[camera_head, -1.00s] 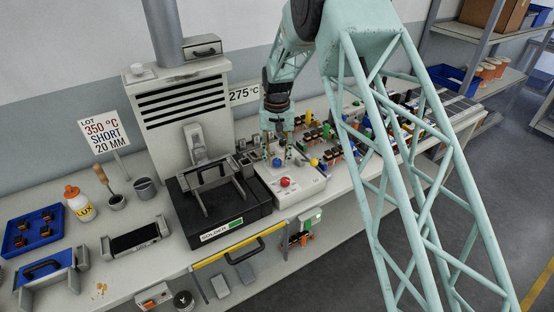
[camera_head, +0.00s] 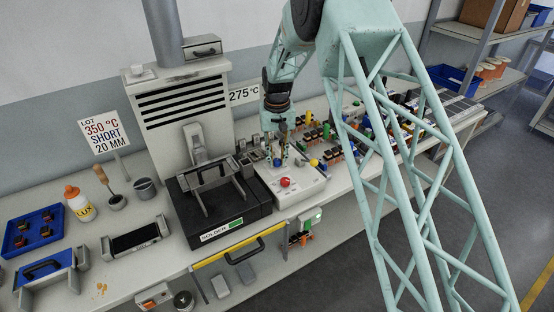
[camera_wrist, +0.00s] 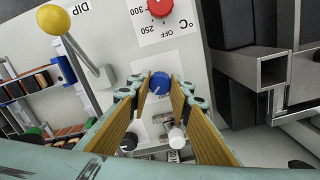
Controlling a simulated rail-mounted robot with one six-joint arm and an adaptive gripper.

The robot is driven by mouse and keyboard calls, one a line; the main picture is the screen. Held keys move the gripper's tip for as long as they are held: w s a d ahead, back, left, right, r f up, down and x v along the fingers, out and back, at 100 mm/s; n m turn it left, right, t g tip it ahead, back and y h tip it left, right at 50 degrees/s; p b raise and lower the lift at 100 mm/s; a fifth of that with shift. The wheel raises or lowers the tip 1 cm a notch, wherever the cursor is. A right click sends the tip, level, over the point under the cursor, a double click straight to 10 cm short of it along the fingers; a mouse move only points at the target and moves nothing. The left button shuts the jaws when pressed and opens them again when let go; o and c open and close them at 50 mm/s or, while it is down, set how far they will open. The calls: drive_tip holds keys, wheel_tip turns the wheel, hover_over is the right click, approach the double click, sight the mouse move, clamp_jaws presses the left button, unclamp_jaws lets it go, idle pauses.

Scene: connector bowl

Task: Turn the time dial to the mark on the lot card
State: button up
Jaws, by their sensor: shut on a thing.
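The blue dial (camera_wrist: 160,83), which I take as the time dial, sits on the white control box (camera_head: 300,194). Its white pointer line points down-left in the wrist view. My gripper (camera_wrist: 161,86) is shut on it, with a yellow-padded finger on either side; the dial also shows in the head view (camera_head: 277,162). The scale around the dial is mostly hidden by the fingers. The lot card (camera_head: 102,132) stands at the left and reads 350 °C, SHORT, 20 MM.
The red dial (camera_wrist: 160,7) with °C marks is close to the blue one. A yellow-balled lever (camera_wrist: 54,20) marked DIP stands beside it. A white knob (camera_wrist: 177,138) and black knob (camera_wrist: 129,141) are below. The solder pot (camera_head: 215,204) adjoins the box. A sign (camera_head: 244,94) reads 275 °C.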

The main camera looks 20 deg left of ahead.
sight(277, 160)
drive_tip(key=n, duration=0.9)
drive_tip(key=shift+n, duration=0.4)
idle(0.4)
drive_tip(key=o, duration=0.9)
drive_tip(key=shift+r, duration=0.2)
drive_tip(key=shift+r, duration=5.8)
